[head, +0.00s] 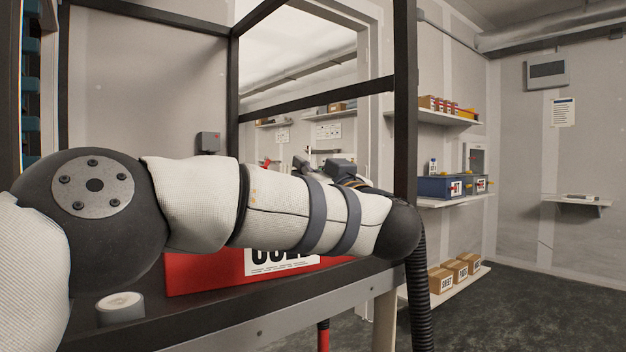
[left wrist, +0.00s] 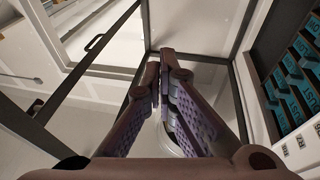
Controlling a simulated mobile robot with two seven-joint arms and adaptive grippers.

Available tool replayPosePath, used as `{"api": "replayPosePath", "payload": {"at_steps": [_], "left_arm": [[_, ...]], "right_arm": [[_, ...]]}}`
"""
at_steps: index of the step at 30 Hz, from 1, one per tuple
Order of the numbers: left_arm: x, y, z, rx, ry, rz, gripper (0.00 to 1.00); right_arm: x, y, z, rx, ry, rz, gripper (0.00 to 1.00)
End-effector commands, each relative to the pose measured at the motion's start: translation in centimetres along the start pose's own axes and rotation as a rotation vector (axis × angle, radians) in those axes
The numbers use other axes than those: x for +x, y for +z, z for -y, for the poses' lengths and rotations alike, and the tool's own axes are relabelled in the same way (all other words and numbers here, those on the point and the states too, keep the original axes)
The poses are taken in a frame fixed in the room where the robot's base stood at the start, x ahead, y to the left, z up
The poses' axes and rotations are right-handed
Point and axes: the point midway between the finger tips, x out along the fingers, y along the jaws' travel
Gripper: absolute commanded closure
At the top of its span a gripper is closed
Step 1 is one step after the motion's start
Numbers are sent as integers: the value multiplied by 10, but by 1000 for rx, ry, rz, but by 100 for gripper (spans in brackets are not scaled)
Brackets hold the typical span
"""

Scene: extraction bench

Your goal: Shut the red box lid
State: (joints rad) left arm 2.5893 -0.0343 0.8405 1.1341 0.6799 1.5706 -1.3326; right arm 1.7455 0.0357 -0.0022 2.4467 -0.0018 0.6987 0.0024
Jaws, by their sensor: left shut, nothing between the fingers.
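The red box (head: 205,276) stands on the dark bench, with a white label on its front lettered in black. My left arm crosses in front of it and hides its top, so I cannot tell how the lid stands. Only the lower front of the box shows. My left gripper (head: 338,167) shows in part as dark pieces just above and behind the forearm. In the left wrist view its fingers (left wrist: 161,62) are together with nothing between them. The box is not clearly seen in that view. My right gripper is in neither view.
A pale-topped round container (head: 120,306) stands at the bench's left front. Dark frame posts (head: 405,110) rise around the bench. Wall shelves at right hold a blue box (head: 440,187) and cartons. Teal labelled items (left wrist: 297,80) show in the left wrist view.

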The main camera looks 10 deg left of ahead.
Motion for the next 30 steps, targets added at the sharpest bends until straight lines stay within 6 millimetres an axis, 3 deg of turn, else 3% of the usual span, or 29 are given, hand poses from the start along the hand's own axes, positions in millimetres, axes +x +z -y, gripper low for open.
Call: {"api": "replayPosePath", "payload": {"at_steps": [3, 5, 12, 24, 30], "left_arm": [[27, 2, 0, -2, -3, 2, 100], [34, 4, 0, 2, 0, 1, 100], [21, 33, 0, 0, 1, -1, 100], [19, 38, 0, -2, 0, -2, 100], [9, 62, 0, 0, 2, -3, 100]], "right_arm": [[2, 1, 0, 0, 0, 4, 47], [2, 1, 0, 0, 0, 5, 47], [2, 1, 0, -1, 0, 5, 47], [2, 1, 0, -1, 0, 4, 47], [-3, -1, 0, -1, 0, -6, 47]]}}
